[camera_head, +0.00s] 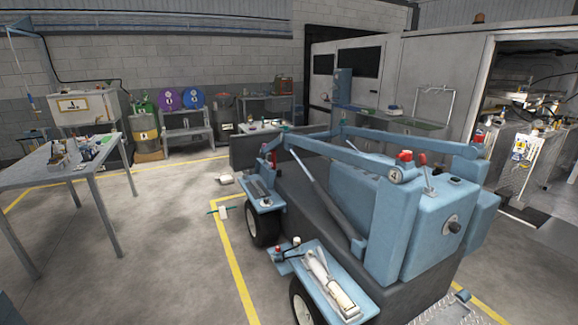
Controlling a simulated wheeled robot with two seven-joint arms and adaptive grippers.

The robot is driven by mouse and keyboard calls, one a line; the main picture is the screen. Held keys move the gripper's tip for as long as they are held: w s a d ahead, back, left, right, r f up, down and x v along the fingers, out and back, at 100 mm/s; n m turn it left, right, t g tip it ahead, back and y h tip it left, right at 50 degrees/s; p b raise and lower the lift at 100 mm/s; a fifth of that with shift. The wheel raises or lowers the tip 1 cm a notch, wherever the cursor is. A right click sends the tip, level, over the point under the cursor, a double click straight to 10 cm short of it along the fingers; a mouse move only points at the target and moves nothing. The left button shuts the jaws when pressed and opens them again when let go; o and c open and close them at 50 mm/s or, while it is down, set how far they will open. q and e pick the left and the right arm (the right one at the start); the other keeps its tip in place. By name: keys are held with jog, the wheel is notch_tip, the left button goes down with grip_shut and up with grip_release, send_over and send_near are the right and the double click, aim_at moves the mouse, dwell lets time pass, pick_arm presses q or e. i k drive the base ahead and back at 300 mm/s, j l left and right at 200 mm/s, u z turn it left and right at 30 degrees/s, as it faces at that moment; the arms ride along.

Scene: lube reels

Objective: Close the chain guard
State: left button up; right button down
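I cannot pick out a chain guard for certain, so whether one is open or shut is not clear. A large blue and dark grey wheeled machine (425,225) stands at the centre right, with a blue arm frame (375,138) across its top. At the far right, an enclosure (440,80) has a wide opening with metal machinery inside. A pale panel with labels (540,155) stands tilted in that opening. Neither of my grippers shows in the head view.
A grey table (62,172) with small items stands at the left. A blue side tray (325,285) sticks out from the machine above a wheel. Small items lie on the floor near the yellow line (232,265). The floor between table and machine is mostly clear.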

aim_at(266, 172)
jog(key=i+j+u, duration=0.2)
jog(key=i+u, duration=0.15)
jog(key=i+j+u, duration=0.15)
jog(key=i+u, duration=0.4)
jog(key=i, duration=0.6)
jog(key=i+j+z, duration=0.15)
jog(key=i, duration=0.65)
jog(key=i+j+z, duration=0.1)
jog(key=i+z, duration=0.2)
jog(key=i, duration=0.15)
jog(key=i+j+z, duration=0.55)
jog(key=i, duration=0.25)
